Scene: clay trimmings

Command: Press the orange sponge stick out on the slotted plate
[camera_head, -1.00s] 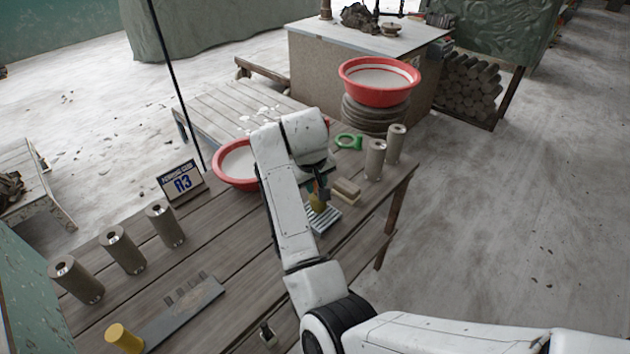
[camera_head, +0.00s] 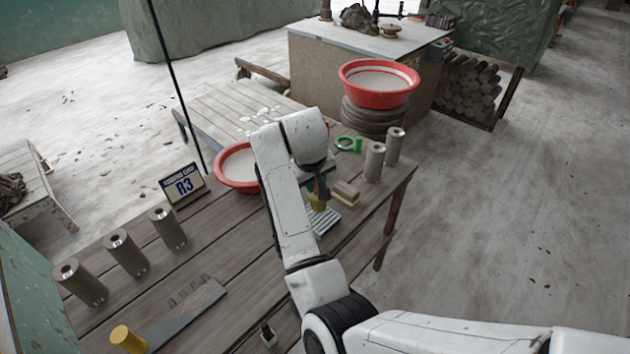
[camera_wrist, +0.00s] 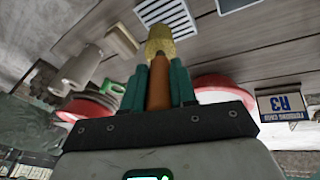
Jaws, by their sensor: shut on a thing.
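My gripper (camera_wrist: 159,82) has green fingers shut on the orange handle of the sponge stick (camera_wrist: 158,88). Its yellow sponge end (camera_wrist: 160,42) sticks out beyond the fingertips. In the head view the yellow sponge (camera_head: 317,202) shows just below my wrist, over the near part of the slotted plate (camera_head: 327,222). My arm hides part of the gripper and plate there. In the wrist view the slotted plate (camera_wrist: 172,18) lies just past the sponge tip. I cannot tell whether the sponge touches it.
A tan block (camera_head: 346,192) lies close beside the plate. Two grey cylinders (camera_head: 375,162), a green ring (camera_head: 348,144) and a red basin (camera_head: 237,168) stand nearby. The sign (camera_head: 184,185), several cylinders (camera_head: 125,252) and a grey strip with a yellow cylinder (camera_head: 127,339) are at left.

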